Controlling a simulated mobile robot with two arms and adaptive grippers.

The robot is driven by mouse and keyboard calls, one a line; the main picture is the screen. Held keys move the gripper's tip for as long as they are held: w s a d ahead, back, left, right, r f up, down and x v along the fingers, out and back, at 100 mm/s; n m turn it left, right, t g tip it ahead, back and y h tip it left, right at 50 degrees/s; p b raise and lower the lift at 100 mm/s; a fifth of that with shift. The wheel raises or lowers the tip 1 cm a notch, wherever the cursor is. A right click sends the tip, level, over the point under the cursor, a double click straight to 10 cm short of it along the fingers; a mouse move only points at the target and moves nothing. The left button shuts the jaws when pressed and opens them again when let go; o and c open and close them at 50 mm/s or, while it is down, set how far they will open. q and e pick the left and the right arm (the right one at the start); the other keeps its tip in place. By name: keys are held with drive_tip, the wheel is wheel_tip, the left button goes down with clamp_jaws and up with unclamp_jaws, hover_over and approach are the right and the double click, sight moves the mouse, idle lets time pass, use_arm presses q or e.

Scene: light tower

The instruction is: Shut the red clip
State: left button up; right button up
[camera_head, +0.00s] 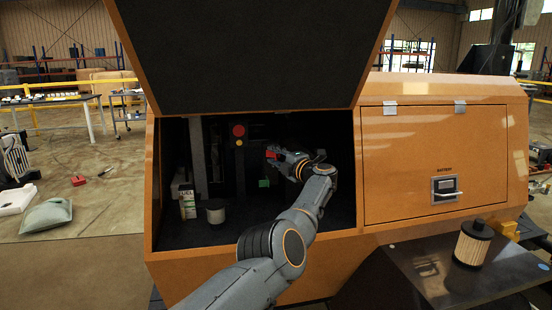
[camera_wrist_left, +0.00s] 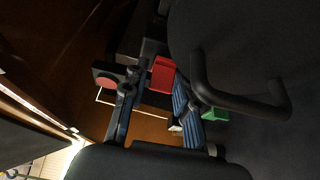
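The red clip (camera_head: 272,152) is inside the open orange cabinet, at the fingertips of my left gripper (camera_head: 281,157). In the left wrist view the red clip (camera_wrist_left: 163,74) shows as a red block between the ends of the two blue-padded fingers of my left gripper (camera_wrist_left: 160,79). The fingers stand apart, one on each side of it; whether either touches it is hard to tell. How far the clip is shut does not show. My right gripper is in neither view.
A green clip (camera_head: 264,183) sits below the red one; it also shows in the wrist view (camera_wrist_left: 214,115). A round red button (camera_head: 238,131) is to the left. A black handle (camera_wrist_left: 240,100) is close to the right finger. The raised lid (camera_head: 250,55) hangs above. A white can (camera_head: 215,211) stands on the cabinet floor.

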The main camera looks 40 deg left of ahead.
use_arm(q)
drive_tip(key=shift+o, duration=0.8)
drive_tip(key=shift+s, duration=0.1)
drive_tip(key=shift+d, duration=0.1)
drive_tip(key=shift+d, duration=0.2)
drive_tip(key=v, duration=0.7)
drive_tip(key=shift+a, duration=0.1)
